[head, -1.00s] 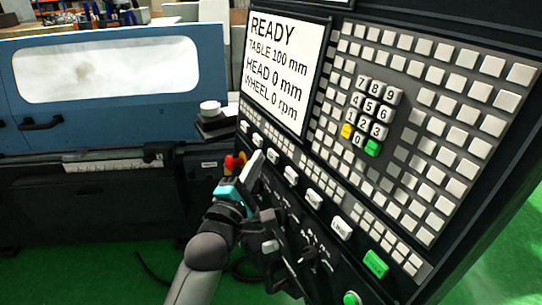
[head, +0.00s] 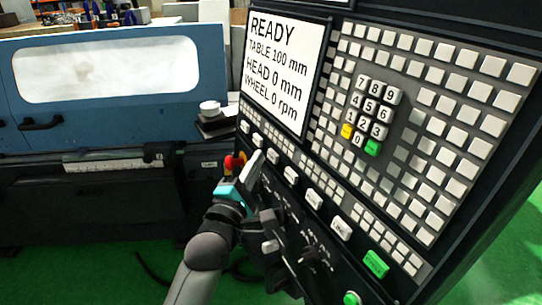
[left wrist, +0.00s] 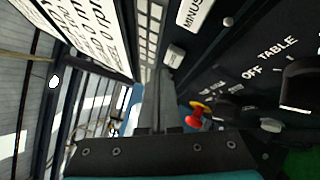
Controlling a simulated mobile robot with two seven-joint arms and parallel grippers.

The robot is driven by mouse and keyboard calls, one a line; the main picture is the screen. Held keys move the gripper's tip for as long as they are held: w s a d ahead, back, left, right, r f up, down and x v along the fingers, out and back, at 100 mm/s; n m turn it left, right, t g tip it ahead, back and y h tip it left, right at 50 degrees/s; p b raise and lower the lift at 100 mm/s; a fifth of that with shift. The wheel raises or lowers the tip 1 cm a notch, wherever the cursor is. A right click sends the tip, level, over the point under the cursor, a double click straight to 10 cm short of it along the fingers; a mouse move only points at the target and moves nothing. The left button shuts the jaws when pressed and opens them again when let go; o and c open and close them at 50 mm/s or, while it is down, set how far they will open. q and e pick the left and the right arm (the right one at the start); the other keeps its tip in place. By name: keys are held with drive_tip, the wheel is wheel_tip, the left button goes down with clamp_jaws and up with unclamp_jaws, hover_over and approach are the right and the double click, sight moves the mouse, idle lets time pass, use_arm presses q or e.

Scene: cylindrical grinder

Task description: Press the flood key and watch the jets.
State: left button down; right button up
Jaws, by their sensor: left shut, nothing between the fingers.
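The control panel carries a slanted row of white keys, one of them a key (head: 291,174) in mid-row; their labels are too small to read in the head view, so I cannot tell which is the flood key. My left gripper (head: 256,163) is shut and empty, its tips at the upper part of this row. In the left wrist view the shut fingers (left wrist: 160,88) point at a small pale key (left wrist: 175,54); I cannot tell whether they touch it. No jets show; the grinder's window (head: 105,70) is cloudy. My right gripper is not in view.
The screen (head: 285,65) reads READY, TABLE 100 mm, HEAD 0 mm, WHEEL 0 rpm. A red and yellow emergency stop (head: 234,162) sits close beside my left gripper. A green key (head: 375,264) ends the row. Knobs, including a black knob (left wrist: 300,85), stand below.

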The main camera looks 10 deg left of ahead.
use_arm(q)
drive_tip(key=shift+w+d, duration=0.1)
drive_tip(key=shift+d, duration=0.05)
drive_tip(key=shift+w+d, duration=0.2)
drive_tip(key=shift+d, duration=0.05)
drive_tip(key=shift+w+d+f, duration=0.1)
drive_tip(key=shift+w+d, duration=0.1)
drive_tip(key=shift+d, duration=0.1)
idle(0.9)
drive_tip(key=shift+a, duration=0.1)
drive_tip(key=shift+s+a+p, duration=0.5)
drive_tip(key=shift+a+p, duration=0.05)
drive_tip(key=shift+p, duration=0.05)
drive_tip(key=shift+a, duration=0.1)
drive_tip(key=s+a+p, duration=0.1)
drive_tip(key=a, duration=0.1)
drive_tip(key=s+a+r+p, duration=0.1)
drive_tip(key=s, duration=0.1)
drive_tip(key=shift+a, duration=0.35)
